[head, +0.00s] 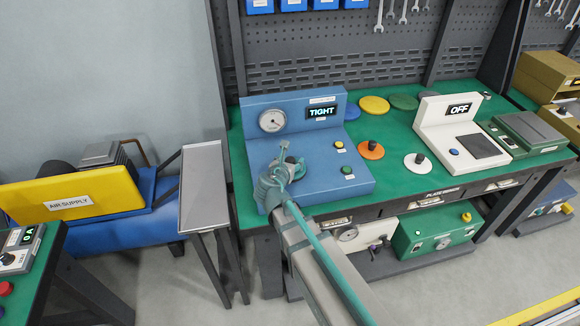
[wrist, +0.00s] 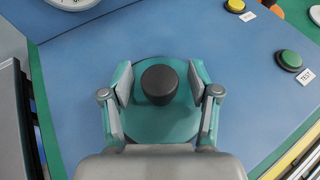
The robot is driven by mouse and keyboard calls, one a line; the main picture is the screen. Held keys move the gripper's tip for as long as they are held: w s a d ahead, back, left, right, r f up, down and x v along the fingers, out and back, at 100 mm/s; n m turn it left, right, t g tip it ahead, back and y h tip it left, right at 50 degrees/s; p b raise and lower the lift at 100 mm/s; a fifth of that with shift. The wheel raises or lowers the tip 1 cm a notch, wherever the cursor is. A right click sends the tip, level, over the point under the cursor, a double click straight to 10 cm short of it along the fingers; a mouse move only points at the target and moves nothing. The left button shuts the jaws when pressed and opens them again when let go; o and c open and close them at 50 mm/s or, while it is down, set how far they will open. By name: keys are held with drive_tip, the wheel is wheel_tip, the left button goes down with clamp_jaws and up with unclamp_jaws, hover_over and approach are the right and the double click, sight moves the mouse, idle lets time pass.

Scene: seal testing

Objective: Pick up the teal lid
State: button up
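The teal lid (wrist: 160,124), a flat disc with a dark round knob (wrist: 160,84), lies on the blue test station (head: 312,166). My gripper (wrist: 160,80) is over the lid, with one finger on each side of the knob. A gap shows between each finger pad and the knob, so the gripper is open. In the head view my gripper (head: 287,172) is at the left part of the blue station and mostly hides the lid. The station's display (head: 321,112) reads TIGHT.
A yellow button (head: 339,145) and a green TEST button (head: 347,170) sit right of my gripper. An orange lid (head: 371,151) and a white lid (head: 417,162) lie on the green bench. A white station (head: 440,120) reads OFF. A gauge (head: 272,121) stands behind.

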clamp_jaws()
drive_tip(key=shift+r, duration=0.2)
idle(0.3)
drive_tip(key=shift+r, duration=0.5)
drive_tip(key=s+d+r+b, duration=0.2)
drive_tip(key=s+r+b, duration=0.4)
drive_tip(key=r, duration=0.2)
drive_tip(key=shift+s+b, duration=0.35)
drive_tip(key=shift+s, duration=0.05)
drive_tip(key=shift+s+r+b, duration=0.1)
drive_tip(key=shift+b, duration=0.75)
